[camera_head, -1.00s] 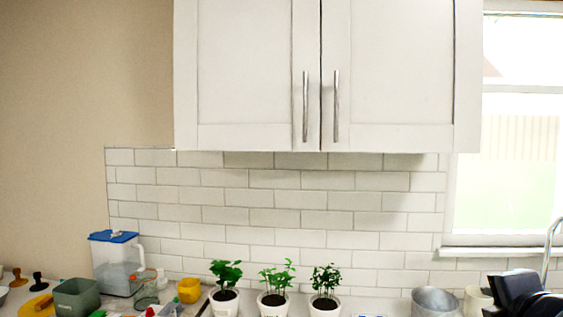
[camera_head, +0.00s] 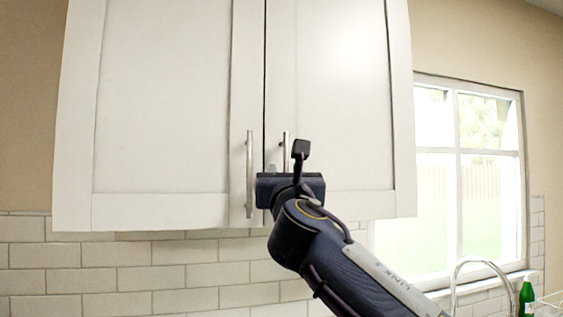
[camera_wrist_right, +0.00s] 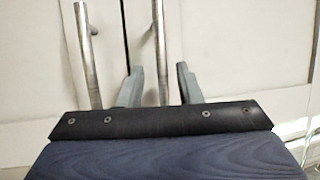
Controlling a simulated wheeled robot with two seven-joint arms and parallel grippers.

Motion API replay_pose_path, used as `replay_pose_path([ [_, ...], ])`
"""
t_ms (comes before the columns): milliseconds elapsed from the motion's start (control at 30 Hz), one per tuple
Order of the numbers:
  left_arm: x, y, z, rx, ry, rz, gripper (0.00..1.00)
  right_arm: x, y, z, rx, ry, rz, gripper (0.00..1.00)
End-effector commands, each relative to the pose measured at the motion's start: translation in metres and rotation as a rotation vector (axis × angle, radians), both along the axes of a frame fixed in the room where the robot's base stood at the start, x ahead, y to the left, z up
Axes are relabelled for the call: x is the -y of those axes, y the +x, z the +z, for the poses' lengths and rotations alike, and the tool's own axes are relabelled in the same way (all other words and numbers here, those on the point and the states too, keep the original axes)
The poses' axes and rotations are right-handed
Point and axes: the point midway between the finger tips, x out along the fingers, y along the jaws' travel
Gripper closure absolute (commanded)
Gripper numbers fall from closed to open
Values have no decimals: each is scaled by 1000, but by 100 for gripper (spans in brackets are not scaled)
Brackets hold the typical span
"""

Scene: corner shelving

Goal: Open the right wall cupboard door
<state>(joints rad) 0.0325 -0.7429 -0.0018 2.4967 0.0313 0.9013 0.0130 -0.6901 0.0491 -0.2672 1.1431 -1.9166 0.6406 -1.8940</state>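The right wall cupboard door (camera_head: 330,90) is white and closed, flush with the left door (camera_head: 165,100). Its vertical metal handle (camera_head: 285,148) is partly hidden behind my right gripper (camera_head: 279,170). In the right wrist view, my right gripper (camera_wrist_right: 160,82) is open. One grey finger shows on each side of the right handle (camera_wrist_right: 160,45), with gaps on both sides. I cannot tell how deep the handle sits between the fingers. The left door's handle (camera_wrist_right: 87,50) is outside the fingers, to the left. My left gripper is not in view.
A window (camera_head: 470,180) is to the right of the cupboard. White tiles (camera_head: 130,280) cover the wall below it. A faucet (camera_head: 470,265) and a green bottle (camera_head: 527,297) are at the lower right. The space before the left door is clear.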

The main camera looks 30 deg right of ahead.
Motion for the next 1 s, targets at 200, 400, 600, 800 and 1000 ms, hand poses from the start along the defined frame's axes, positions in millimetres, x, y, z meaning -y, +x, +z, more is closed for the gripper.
replay_pose_path([
  [200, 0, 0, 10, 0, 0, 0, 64, 8, 15, 8, 0, 3, -1, 68],
  [400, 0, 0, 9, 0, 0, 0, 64, 9, 17, 7, 0, 3, 0, 68],
  [600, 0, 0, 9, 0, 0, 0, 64, 9, 17, 7, 0, 3, 0, 85],
  [800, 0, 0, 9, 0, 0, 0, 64, 8, 16, 7, 0, 3, 0, 100],
  [1000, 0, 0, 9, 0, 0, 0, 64, 8, 16, 7, 1, 4, 1, 100],
])
